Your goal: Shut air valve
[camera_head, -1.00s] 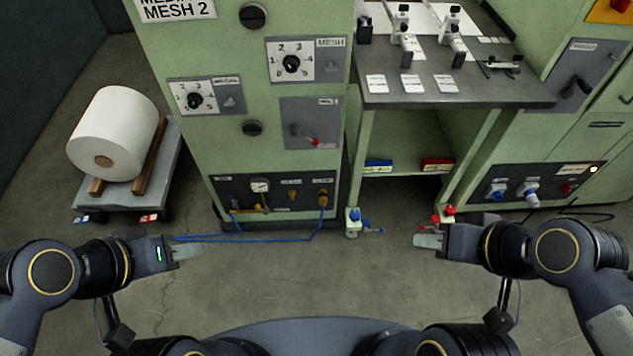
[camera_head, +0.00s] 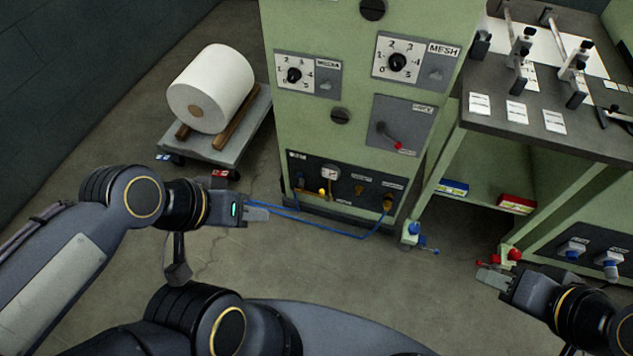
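The air panel (camera_head: 300,165) is a dark plate low on the front of the green cabinet (camera_head: 300,120). It carries a round white gauge (camera_head: 330,174), a small yellow valve handle (camera_head: 322,191) below it and a brass fitting (camera_head: 388,203) at the right. A blue hose (camera_head: 330,231) loops from the panel across the floor. The handle's exact setting is too small to tell. My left gripper (camera_head: 262,213) is in front and left of the panel, apart from it. My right gripper (camera_head: 486,273) is near the table's foot at right. Neither visibly holds anything; finger gaps are unclear.
A white paper roll (camera_head: 211,87) rests on a low cart (camera_head: 240,140) at the left. A grey-topped table (camera_head: 500,135) stands right of the cabinet, with blue and red boxes on its shelf.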

